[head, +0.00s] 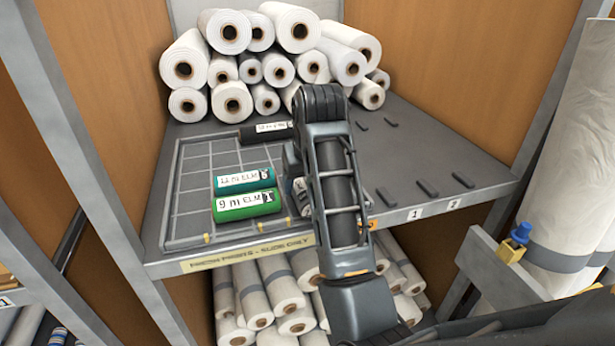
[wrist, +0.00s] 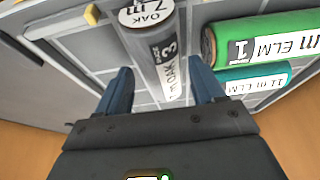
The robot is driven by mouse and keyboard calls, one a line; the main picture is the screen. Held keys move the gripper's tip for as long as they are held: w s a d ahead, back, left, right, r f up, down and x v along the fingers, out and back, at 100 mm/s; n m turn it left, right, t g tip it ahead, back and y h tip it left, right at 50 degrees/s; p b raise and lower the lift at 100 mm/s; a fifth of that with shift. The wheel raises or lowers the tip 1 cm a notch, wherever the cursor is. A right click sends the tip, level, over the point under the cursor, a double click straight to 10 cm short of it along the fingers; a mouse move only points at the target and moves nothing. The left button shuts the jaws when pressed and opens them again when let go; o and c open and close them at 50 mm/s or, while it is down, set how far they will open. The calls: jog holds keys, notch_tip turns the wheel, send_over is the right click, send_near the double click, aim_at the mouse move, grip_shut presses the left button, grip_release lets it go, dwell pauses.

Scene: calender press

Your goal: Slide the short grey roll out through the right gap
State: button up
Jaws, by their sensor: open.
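The short grey roll (wrist: 158,50) shows in the wrist view with white labels reading OAK and 7 m. My gripper (wrist: 161,82) is open, with one blue finger on each side of the roll. I cannot tell whether the fingers touch it. The roll lies on the gridded tray (head: 176,205). Yellow marks (head: 262,223) sit on the tray's front rim. The right gap is not clearly visible behind my arm.
A green roll (head: 240,209) and a teal roll (head: 226,186) lie left of my gripper in the head view. A dark roll (head: 250,136) lies at the tray's back. White rolls (head: 232,75) are stacked behind. Small dark blocks (head: 428,188) stand on the shelf at right.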

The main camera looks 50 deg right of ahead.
jog(key=shift+x, duration=1.5)
jog(key=c, duration=0.9)
jog(key=shift+o, duration=0.2)
jog(key=shift+s+a+r, duration=0.1)
jog(key=shift+s+a, duration=0.4)
jog(key=shift+s, duration=0.2)
jog(key=shift+s+a+r, duration=0.1)
jog(key=shift+s+a, duration=0.35)
jog(key=shift+s, duration=0.25)
jog(key=shift+f, duration=0.1)
jog(key=o, duration=1.3)
jog(key=shift+c, duration=0.2)
jog(key=p+v, duration=0.2)
jog(key=v, duration=0.4)
jog(key=shift+p+v, duration=0.95)
jog(key=shift+p, duration=0.3)
